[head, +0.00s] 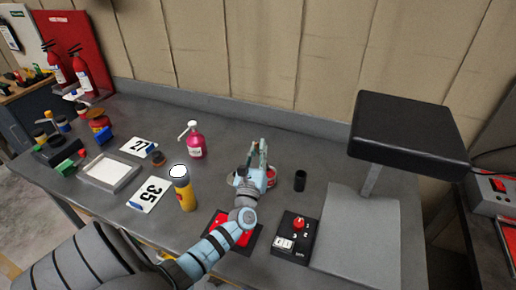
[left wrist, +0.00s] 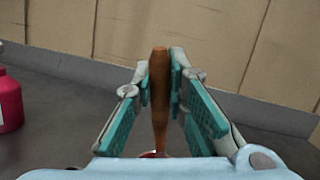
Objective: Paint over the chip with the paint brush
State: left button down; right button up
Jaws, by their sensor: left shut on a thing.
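My left gripper (head: 258,160) is shut on the wooden handle of the paint brush (left wrist: 159,100), which stands nearly upright between the fingers in the left wrist view. A small red can (head: 271,177) stands on the bench right beside the gripper, partly hidden by it. The brush's lower end is hidden, so I cannot tell whether it is in the can. A red panel (head: 219,222) lies on a dark base nearer the front, partly covered by my left arm. I cannot make out a chip on it. My right gripper is not in view.
A black cup (head: 300,180) and a black box with a red knob (head: 297,232) are to the right, beside a black-topped stand (head: 408,130). A pink bottle (head: 195,141), yellow bottle (head: 184,190), number cards and grey tray (head: 131,178) are left.

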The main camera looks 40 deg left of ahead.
pick_arm(q)
jog(key=shift+r, duration=0.1)
jog(key=shift+s, duration=0.1)
jog(key=shift+s+r, duration=0.2)
jog(key=shift+w+f, duration=0.15)
jog(key=shift+f+b, duration=0.65)
jog(key=shift+b, duration=0.2)
dwell(1.3)
dwell(0.4)
